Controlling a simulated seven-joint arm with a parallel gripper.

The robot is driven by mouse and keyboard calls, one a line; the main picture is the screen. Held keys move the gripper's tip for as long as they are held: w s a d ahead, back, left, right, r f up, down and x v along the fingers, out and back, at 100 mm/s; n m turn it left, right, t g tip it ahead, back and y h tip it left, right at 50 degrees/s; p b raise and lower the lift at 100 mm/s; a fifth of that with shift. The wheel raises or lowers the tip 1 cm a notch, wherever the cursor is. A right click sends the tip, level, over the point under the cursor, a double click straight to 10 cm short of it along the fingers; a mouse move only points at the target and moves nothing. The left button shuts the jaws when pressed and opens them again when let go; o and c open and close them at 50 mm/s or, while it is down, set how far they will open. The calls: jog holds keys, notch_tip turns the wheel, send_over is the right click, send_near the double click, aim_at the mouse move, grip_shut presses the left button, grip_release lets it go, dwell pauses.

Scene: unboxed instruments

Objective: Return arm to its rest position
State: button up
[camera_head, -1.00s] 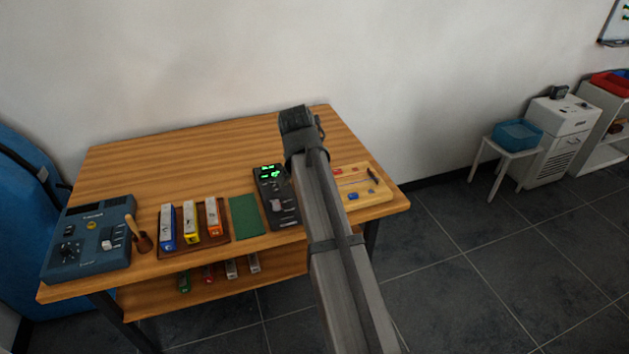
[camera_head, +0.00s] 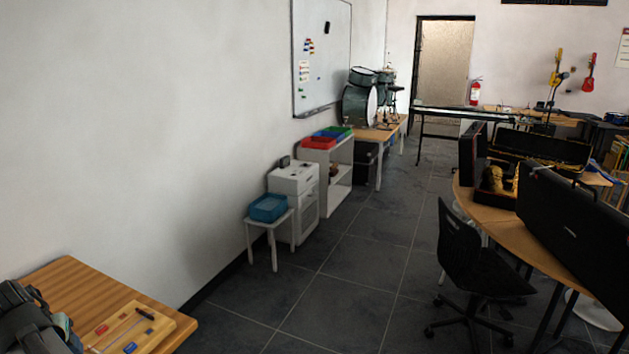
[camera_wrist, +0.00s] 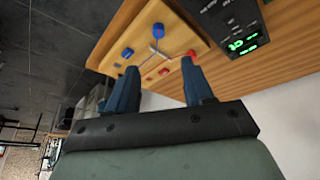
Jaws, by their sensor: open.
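My gripper (camera_wrist: 158,80) is open in the wrist view, with its two blue fingers apart and nothing between them. Beyond the fingers lies a light wooden board (camera_wrist: 128,28) with blue and red pieces and a thin rod on it. Part of my arm shows at the lower left edge of the head view, beside the same board (camera_head: 166,326) on the wooden table (camera_head: 68,274). The fingertips cannot be made out in the head view.
A black device (camera_wrist: 218,12) with green digits stands beside the board. A blue bin (camera_head: 268,207) sits on a white stool by the wall. A black chair (camera_head: 468,255) and a desk with open cases stand at the right. The floor between is clear.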

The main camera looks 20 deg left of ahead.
jog(key=d+f+n+g, duration=0.1)
jog(key=d+f+n, duration=0.55)
jog(key=f, duration=0.65)
jog(key=w+d+f+m+g+h, duration=0.1)
jog(key=w+d+f+m, duration=0.1)
jog(key=w+d+f, duration=0.6)
jog(key=w+d+f+m+h, duration=0.2)
jog(key=w+d+f, duration=0.2)
jog(key=d+f, duration=0.8)
jog(key=w+d+f+m+g+h, duration=0.15)
jog(key=w+d+f, duration=0.5)
jog(key=d, duration=0.65)
jog(key=s+d+f+m+g, duration=0.15)
jog(key=d+f, duration=0.35)
jog(key=d, duration=0.6)
jog(key=w+d+f+m+g, duration=0.1)
jog(key=d+f+m, duration=0.3)
jog(key=d, duration=0.7)
jog(key=s+d+f+m+g, duration=0.2)
jog(key=s+d+f+m, duration=0.1)
jog(key=d, duration=0.7)
jog(key=s+d+f+m+g+y, duration=0.1)
jog(key=s+d+f+m, duration=0.2)
jog(key=d, duration=0.8)
jog(key=shift+s+f+g, duration=0.4)
jog(key=shift+s+f, duration=0.6)
jog(key=shift+s, duration=1.25)
